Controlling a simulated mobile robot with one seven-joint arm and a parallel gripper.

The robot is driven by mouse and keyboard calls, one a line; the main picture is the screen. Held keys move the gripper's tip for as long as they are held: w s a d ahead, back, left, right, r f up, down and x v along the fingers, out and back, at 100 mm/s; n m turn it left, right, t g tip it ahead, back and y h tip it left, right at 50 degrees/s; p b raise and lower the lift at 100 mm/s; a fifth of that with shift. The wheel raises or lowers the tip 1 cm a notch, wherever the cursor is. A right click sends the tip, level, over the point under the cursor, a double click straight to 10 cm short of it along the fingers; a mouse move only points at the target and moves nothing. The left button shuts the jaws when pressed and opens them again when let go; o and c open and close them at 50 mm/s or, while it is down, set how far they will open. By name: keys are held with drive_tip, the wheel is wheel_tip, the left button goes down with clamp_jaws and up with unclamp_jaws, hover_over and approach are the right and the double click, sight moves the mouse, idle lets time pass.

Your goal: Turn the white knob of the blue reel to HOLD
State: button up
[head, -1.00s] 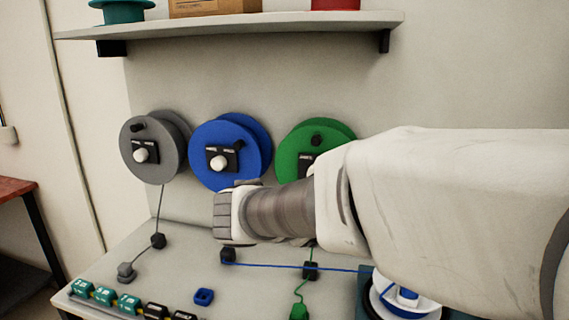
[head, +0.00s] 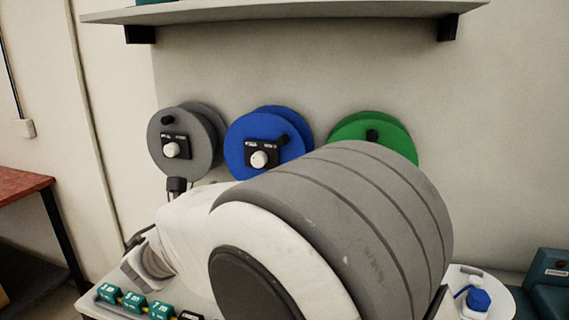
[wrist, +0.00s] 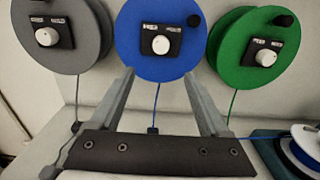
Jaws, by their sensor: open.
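The blue reel (head: 237,146) hangs on the wall between a grey reel and a green reel. Its white knob (head: 258,159) sits on a black plate with small labels, too small to read, at both upper corners. In the wrist view the blue reel (wrist: 160,66) is at top centre, with its white knob (wrist: 161,45) above and between my fingertips. My gripper (wrist: 160,88) is open and empty, apart from the knob, with its fingers reaching up toward the reel's lower part. In the head view my arm hides the gripper.
The grey reel (wrist: 75,62) and green reel (wrist: 228,63) flank the blue one closely, each with its own white knob. A shelf (head: 290,12) is above. Teal labelled blocks (head: 133,301) line the table's front left. A white spool (wrist: 305,140) lies at right.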

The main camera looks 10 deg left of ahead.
sight(257, 161)
drive_tip(key=w, duration=0.5)
drive_tip(key=w+d, duration=0.1)
drive_tip(key=w, duration=0.5)
drive_tip(key=w+d, duration=0.1)
drive_tip(key=w, duration=0.4)
drive_tip(key=shift+w+d, duration=0.2)
drive_tip(key=shift+c, duration=0.2)
clamp_jaws()
